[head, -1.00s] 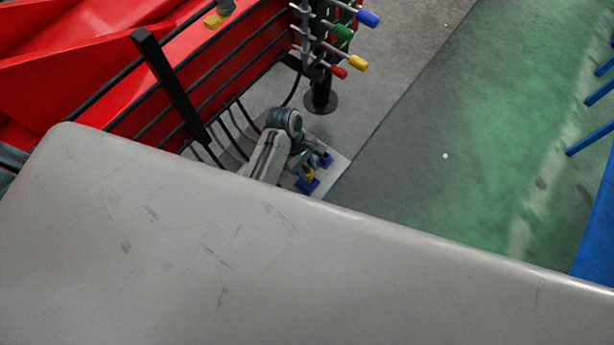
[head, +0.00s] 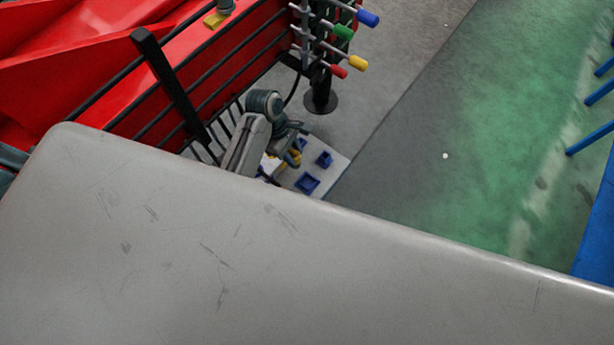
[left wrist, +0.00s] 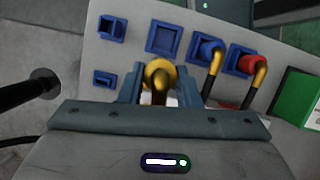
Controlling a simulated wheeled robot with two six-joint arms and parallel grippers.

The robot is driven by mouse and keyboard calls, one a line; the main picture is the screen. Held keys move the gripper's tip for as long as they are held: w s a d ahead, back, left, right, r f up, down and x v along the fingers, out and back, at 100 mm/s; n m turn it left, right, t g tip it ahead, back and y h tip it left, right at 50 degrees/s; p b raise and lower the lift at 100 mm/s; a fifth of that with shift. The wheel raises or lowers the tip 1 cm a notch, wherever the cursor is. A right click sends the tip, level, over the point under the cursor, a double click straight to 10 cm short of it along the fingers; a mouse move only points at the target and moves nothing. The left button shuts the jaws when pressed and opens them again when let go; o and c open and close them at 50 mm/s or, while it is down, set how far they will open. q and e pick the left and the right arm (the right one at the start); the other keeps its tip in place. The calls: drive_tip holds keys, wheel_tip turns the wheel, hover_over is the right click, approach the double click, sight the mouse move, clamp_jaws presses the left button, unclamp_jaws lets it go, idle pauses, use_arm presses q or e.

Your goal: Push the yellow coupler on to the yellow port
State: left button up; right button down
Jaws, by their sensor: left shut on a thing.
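My left gripper (head: 297,143) is shut on the yellow coupler (left wrist: 160,74), which sits between the two fingers in the left wrist view with a dark hose end showing. In the head view the yellow coupler (head: 293,158) shows partly below the gripper, above the pale holder plate. The yellow port (head: 358,62) is the yellow-tipped rod on the rack beside the red machine, up and right of the gripper and apart from it. My right gripper is not in view.
The plate (head: 335,169) carries blue holders (head: 307,183); a blue coupler (left wrist: 207,50) and a red coupler (left wrist: 250,68) sit in two of them. Blue (head: 368,18), green (head: 343,32) and red (head: 338,72) ports surround the yellow one. A black post base (head: 320,104) stands below.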

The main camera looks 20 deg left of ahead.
use_arm(q)
drive_tip(key=w+a+r+n+t, duration=0.1)
drive_tip(key=w+a+r+n, duration=0.25)
drive_tip(key=a+r, duration=0.45)
drive_tip(key=shift+n, duration=0.25)
drive_tip(key=shift+s+a+f+b, duration=0.15)
drive_tip(key=shift+f+b, duration=0.15)
drive_tip(key=shift+f, duration=1.55)
drive_tip(key=shift+s+a+f+b, duration=0.15)
drive_tip(key=shift+f+b, duration=0.1)
drive_tip(key=shift+f, duration=1.55)
drive_tip(key=shift+f, duration=1.4)
drive_tip(key=o, duration=1.1)
drive_tip(key=shift+r, duration=0.1)
